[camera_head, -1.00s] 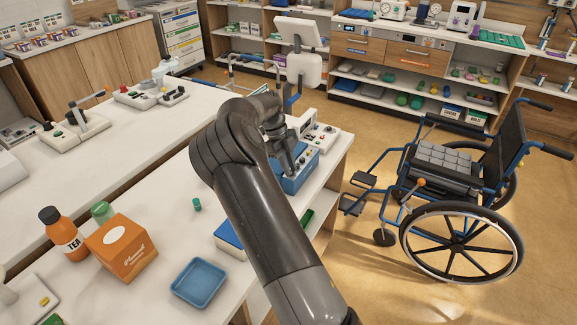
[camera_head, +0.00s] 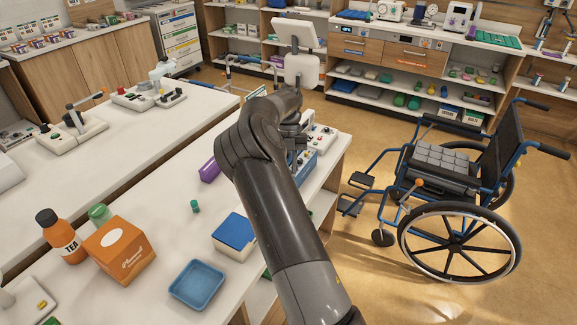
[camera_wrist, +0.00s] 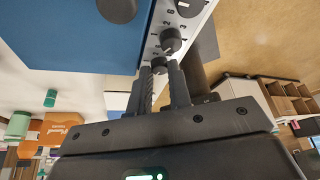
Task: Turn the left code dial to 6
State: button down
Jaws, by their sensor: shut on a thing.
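A blue box (camera_wrist: 85,35) carries a pale panel (camera_wrist: 152,47) with a row of dark round dials and printed digits in the wrist view. My gripper (camera_wrist: 160,72) is shut on the code dial (camera_wrist: 159,64) at the near end of the row; its fingers hide part of it. Another dial (camera_wrist: 170,40) is just beyond, and a third dial (camera_wrist: 189,6) is at the top edge. I cannot read which digit the held dial points to. In the head view, my arm hides most of the blue box (camera_head: 309,160) and the dials.
The box stands near the right edge of the white table (camera_head: 150,190). A purple box (camera_head: 209,171), a blue-and-white box (camera_head: 235,233), a blue tray (camera_head: 197,284), an orange carton (camera_head: 119,250) and a tea bottle (camera_head: 63,236) are on it. A wheelchair (camera_head: 455,240) stands right.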

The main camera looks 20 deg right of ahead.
jog(key=shift+f+m+y, duration=0.15)
jog(key=shift+m+y, duration=0.25)
jog(key=shift+m, duration=0.6)
jog(key=shift+d, duration=0.1)
jog(key=c, duration=1.6)
grip_release()
